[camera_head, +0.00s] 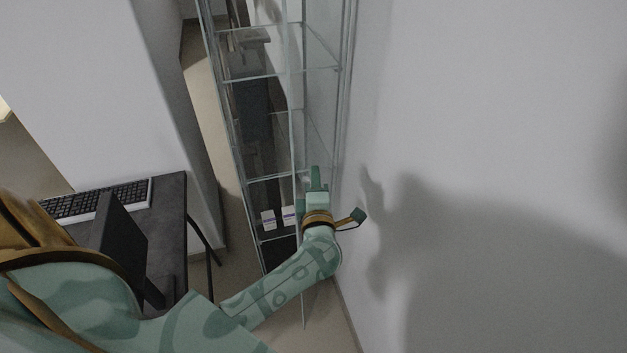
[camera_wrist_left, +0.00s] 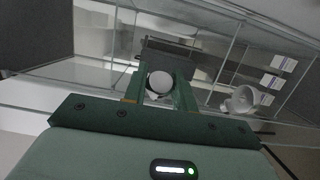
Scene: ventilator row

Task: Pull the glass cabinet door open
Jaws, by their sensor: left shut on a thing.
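The glass cabinet (camera_head: 248,76) stands tall and narrow at the top middle of the head view, with a thin metal frame and glass shelves. My left gripper (camera_head: 316,178) is at its front, low down, near a thin upright glass edge that runs down past my wrist. In the left wrist view, a round white knob (camera_wrist_left: 160,82) sits between the two fingers of my left gripper (camera_wrist_left: 160,90), which is shut on it. The glass behind it shows shelves. I cannot tell how far the door stands from the frame. My right gripper is not in view.
A dark desk (camera_head: 172,212) with a keyboard (camera_head: 97,200) and a black monitor (camera_head: 122,240) is at the left. White boxes (camera_head: 268,219) lie on a low shelf. A plain wall (camera_head: 490,120) closes the right side, close to my left wrist.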

